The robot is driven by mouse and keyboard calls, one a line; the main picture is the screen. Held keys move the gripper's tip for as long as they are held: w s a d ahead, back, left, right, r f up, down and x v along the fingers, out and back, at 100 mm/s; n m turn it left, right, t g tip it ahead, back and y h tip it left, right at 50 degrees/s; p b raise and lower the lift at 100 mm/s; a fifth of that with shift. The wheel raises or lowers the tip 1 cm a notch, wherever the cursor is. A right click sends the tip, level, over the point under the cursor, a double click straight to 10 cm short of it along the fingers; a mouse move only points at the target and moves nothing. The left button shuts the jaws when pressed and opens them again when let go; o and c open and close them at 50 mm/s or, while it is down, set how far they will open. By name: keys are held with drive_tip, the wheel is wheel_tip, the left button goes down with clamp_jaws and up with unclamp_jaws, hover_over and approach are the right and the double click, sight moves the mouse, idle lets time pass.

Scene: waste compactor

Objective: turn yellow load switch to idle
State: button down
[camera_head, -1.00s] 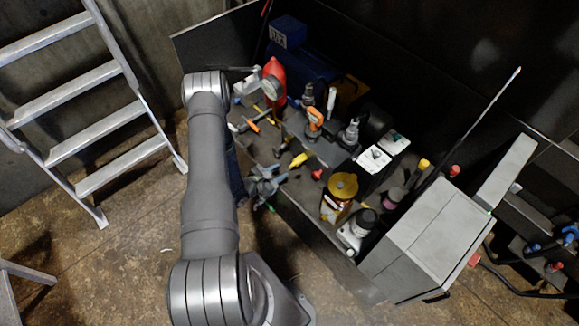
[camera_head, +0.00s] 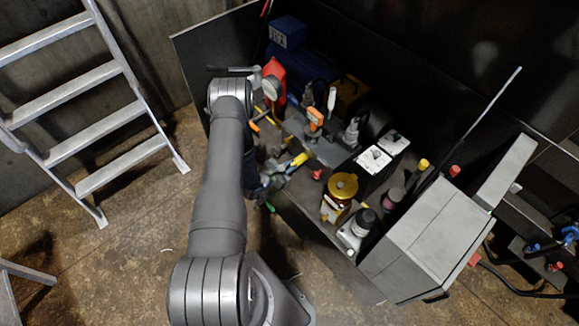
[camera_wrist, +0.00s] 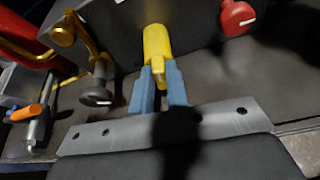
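The yellow load switch (camera_wrist: 156,42) is in the upper middle of the wrist view, a rounded yellow handle with a narrower near end. In the head view it is the small yellow piece (camera_head: 299,159) at the bench's near edge. My gripper (camera_wrist: 160,68) has two blue-grey fingers standing apart. Their tips are at the near end of the yellow handle, one on each side. I cannot tell whether they touch it. In the head view my gripper (camera_head: 285,166) is just left of the switch, partly hidden by my arm.
A red knob (camera_wrist: 237,17) is close on the right of the switch. A dark round knob (camera_wrist: 97,92) on a brass-coloured fitting stands left of it. An orange-handled tool (camera_wrist: 25,112) lies further left. A yellow-topped device (camera_head: 342,186) stands to the right in the head view.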

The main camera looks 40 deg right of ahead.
drive_tip(key=shift+d, duration=0.1)
drive_tip(key=shift+w+d+r+n+g, duration=0.1)
drive_tip(key=shift+w+n+g, duration=0.05)
drive_tip(key=shift+n+g, duration=0.4)
drive_tip(key=c, duration=1.5)
unclamp_jaws()
drive_tip(key=shift+o, duration=0.2)
drive_tip(key=shift+w, duration=0.1)
drive_tip(key=shift+r, duration=0.1)
drive_tip(key=v, duration=1.7)
drive_tip(key=shift+s+a, duration=0.25)
drive_tip(key=shift+a, duration=0.1)
